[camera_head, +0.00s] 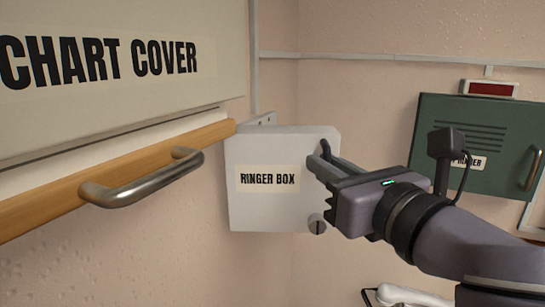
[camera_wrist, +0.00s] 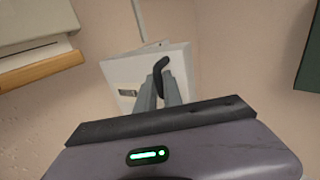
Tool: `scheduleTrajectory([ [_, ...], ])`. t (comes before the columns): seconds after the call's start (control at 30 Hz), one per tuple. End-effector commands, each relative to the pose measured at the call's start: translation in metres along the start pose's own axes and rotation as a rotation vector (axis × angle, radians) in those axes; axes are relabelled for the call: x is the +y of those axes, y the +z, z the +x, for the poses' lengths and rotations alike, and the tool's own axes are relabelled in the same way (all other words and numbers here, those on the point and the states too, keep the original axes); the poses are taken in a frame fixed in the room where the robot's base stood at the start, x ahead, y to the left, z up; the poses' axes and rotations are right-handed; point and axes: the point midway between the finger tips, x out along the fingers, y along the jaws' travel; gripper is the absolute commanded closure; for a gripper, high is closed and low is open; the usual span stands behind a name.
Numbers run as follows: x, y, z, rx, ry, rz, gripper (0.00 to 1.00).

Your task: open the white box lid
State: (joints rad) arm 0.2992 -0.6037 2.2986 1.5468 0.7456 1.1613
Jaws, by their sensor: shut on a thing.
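The white box lid (camera_head: 270,208) faces me in the head view, with a label reading RINGER BOX and a round lock (camera_head: 317,224) at its lower right. In the wrist view the white lid (camera_wrist: 122,76) is tilted and partly covered by my fingers. A dark handle (camera_head: 326,150) stands at the lid's right side; it also shows in the wrist view (camera_wrist: 161,68). My gripper (camera_head: 318,165) is shut on this handle. Whether the lid stands ajar is hard to tell.
A CHART COVER panel (camera_head: 200,82) with a wooden rail and metal handle (camera_head: 145,180) juts out at left. A green box (camera_head: 480,130) hangs at right. A white phone handset (camera_head: 405,297) lies below my arm. Bare wall lies below the white box.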

Motion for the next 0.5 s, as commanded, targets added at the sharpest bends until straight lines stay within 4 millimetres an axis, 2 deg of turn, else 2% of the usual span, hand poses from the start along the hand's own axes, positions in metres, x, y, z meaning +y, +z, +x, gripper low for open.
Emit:
scheduleTrajectory([
  [0.03, 0.01, 0.001, -0.003, -0.003, -0.016, -0.004, 1.0],
  [0.17, 0.022, 0.001, -0.009, -0.003, -0.087, 0.0, 1.0],
  [0.5, 0.036, 0.0, -0.017, 0.0, -0.099, 0.0, 1.0],
])
